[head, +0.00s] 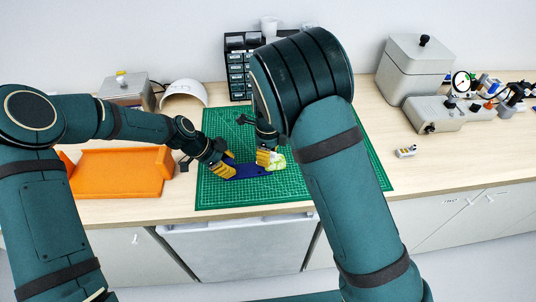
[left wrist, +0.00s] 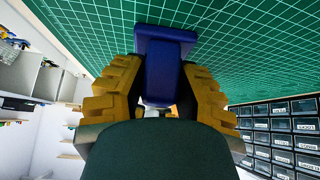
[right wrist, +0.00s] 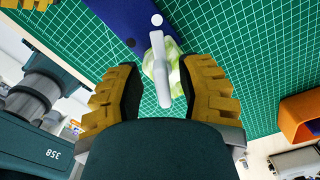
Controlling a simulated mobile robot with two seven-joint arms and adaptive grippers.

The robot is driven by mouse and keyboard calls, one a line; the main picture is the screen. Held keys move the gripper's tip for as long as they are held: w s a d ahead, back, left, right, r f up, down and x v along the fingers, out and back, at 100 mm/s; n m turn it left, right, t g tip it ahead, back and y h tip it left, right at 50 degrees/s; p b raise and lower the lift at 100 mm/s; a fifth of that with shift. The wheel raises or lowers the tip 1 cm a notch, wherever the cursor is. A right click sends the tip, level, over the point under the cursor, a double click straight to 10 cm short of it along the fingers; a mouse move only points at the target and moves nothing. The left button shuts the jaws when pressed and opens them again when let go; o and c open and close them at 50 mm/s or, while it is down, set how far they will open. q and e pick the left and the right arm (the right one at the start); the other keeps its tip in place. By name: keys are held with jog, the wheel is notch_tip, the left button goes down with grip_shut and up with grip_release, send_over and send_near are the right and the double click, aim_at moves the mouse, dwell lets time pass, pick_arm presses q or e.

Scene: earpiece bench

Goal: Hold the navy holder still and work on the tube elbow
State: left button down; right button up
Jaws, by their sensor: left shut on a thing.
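The navy holder (head: 251,172) lies low over the green mat. My left gripper (head: 229,168) is shut on its left end; the left wrist view shows the holder (left wrist: 164,75) between the yellow-backed fingers. In the right wrist view a pale, translucent tube elbow (right wrist: 161,68) stands in front of a pale green earpiece (right wrist: 174,78), beside the holder (right wrist: 122,18). My right gripper (right wrist: 160,80) is open, its fingers on either side of the tube with gaps showing. In the head view my right arm hides part of this gripper, and the tube cannot be made out.
The green cutting mat (head: 225,190) lies under the work. An orange tray (head: 118,172) is at left, and a white curved shell (head: 184,93) stands behind. Black drawers (head: 238,75) stand at the back. A grey box (head: 413,68) and a small device (head: 406,151) are at right.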

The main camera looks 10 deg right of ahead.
pick_arm(q)
jog(key=shift+s+f, duration=0.1)
pick_arm(e)
jog(key=shift+d, duration=0.1)
jog(key=shift+r, duration=2.6)
pick_arm(q)
jog(key=c, duration=0.7)
grip_release()
pick_arm(e)
jog(key=shift+w+f, duration=0.1)
pick_arm(q)
jog(key=v, duration=1.2)
jog(key=shift+a, duration=0.1)
